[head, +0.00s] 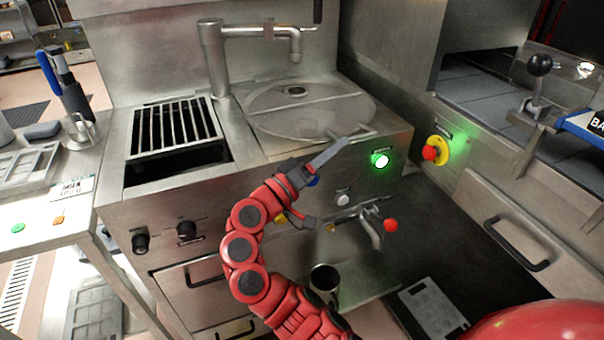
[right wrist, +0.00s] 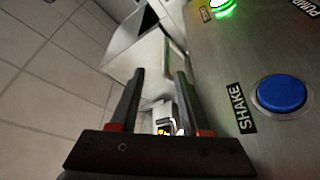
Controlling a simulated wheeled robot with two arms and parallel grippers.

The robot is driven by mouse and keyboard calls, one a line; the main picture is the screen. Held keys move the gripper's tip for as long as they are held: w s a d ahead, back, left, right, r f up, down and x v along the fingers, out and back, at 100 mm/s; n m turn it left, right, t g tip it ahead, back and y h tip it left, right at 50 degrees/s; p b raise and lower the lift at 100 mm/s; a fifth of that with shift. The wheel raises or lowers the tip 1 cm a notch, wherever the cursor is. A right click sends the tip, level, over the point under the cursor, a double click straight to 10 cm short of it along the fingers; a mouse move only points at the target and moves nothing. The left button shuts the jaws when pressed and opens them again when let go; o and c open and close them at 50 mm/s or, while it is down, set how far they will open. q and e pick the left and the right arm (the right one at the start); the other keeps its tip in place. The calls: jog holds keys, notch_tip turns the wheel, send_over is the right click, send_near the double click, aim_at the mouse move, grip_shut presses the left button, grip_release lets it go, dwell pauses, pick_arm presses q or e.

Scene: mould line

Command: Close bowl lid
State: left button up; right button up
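The round grey bowl lid (head: 325,117) lies flat over the bowl at the back of the steel machine, with a bar across it and a small handle (head: 352,134) at its front edge. I cannot tell whether it is fully seated. My right gripper (head: 330,182) is in front of the machine's front panel, below and in front of the lid. Its fingers are spread and empty, apart from the lid and handle. In the right wrist view the open fingers (right wrist: 157,85) have nothing gripped between them. My left gripper is not in view.
A blue button marked SHAKE (right wrist: 282,93) is beside the right gripper. A green lit button (head: 381,160) and a red-and-yellow stop button (head: 435,151) sit to the right. A tap (head: 371,228) juts from the panel. A tall spout pipe (head: 214,58) stands left of the lid.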

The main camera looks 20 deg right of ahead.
jog(key=v, duration=1)
